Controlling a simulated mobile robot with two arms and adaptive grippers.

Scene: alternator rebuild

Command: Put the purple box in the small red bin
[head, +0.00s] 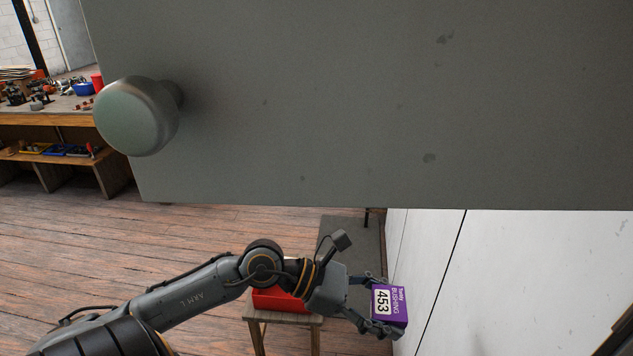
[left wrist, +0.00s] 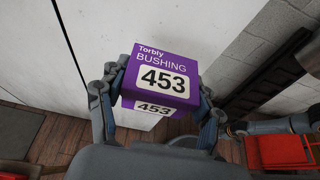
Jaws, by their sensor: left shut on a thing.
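The purple box (head: 389,303), with a white label reading 453 and the word BUSHING, is held between the fingers of my left gripper (head: 378,306). In the left wrist view the box (left wrist: 160,75) sits between both fingers (left wrist: 158,105). It is held in the air beside a white upright surface. A small red bin (head: 277,301) stands on a wooden stool, left of the box in the head view and partly hidden behind my left arm. Its inside is not clearly seen. My right gripper is not in view.
A large grey panel with a round knob (head: 137,116) fills the top of the head view. A white wall-like surface (head: 500,275) is at right. A workbench (head: 60,118) with parts stands far left. A red object (left wrist: 283,150) shows at right in the left wrist view. Wooden floor is open at left.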

